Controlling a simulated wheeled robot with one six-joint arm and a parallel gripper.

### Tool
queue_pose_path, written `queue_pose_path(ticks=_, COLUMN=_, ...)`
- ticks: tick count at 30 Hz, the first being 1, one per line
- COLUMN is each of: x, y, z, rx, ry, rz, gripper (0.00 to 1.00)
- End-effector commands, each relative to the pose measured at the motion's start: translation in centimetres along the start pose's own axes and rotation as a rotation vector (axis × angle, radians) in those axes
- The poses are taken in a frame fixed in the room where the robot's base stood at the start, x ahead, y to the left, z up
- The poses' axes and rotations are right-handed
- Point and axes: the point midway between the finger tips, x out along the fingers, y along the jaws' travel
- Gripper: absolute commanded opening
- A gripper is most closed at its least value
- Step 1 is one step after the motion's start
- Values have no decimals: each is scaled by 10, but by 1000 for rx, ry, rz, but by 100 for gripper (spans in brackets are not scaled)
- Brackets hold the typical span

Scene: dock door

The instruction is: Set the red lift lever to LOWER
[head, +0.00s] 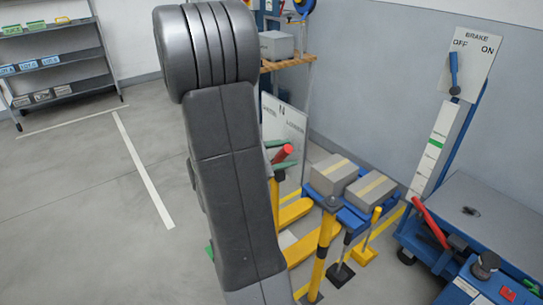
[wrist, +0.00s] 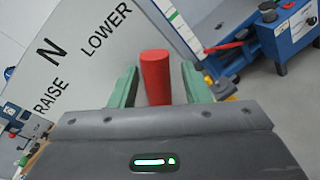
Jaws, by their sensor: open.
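The red lift lever (wrist: 156,77) stands between the two green fingers of my gripper (wrist: 160,88) in the wrist view. The fingers are open, one on each side, with a visible gap to the lever. The pale lever plate (wrist: 75,58) reads RAISE, N and LOWER; the lever shows just right of the word LOWER. Which mark it points at I cannot tell. In the head view the lever's red end (head: 283,153) shows beside my arm, between the green fingertips (head: 278,155); my arm hides part of the plate (head: 285,125).
A blue cart (head: 450,245) with another red handle (head: 432,222) stands at the right. A brake board (head: 470,60) with a blue lever at OFF is above it. Grey boxes (head: 350,178) sit on a blue platform by yellow posts. Floor at left is clear.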

Motion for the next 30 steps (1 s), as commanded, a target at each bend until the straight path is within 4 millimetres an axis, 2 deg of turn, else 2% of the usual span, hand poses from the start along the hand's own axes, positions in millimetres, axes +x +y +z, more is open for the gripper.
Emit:
queue_pose_path(ticks=5, x=-15, y=1, z=-1, rx=1, ry=3, rz=4, gripper=43)
queue_pose_path(ticks=24, x=-110, y=1, z=-1, rx=0, ry=4, rz=4, gripper=43)
queue_pose_path(ticks=30, x=-130, y=0, z=0, rx=0, ry=2, rz=2, gripper=43)
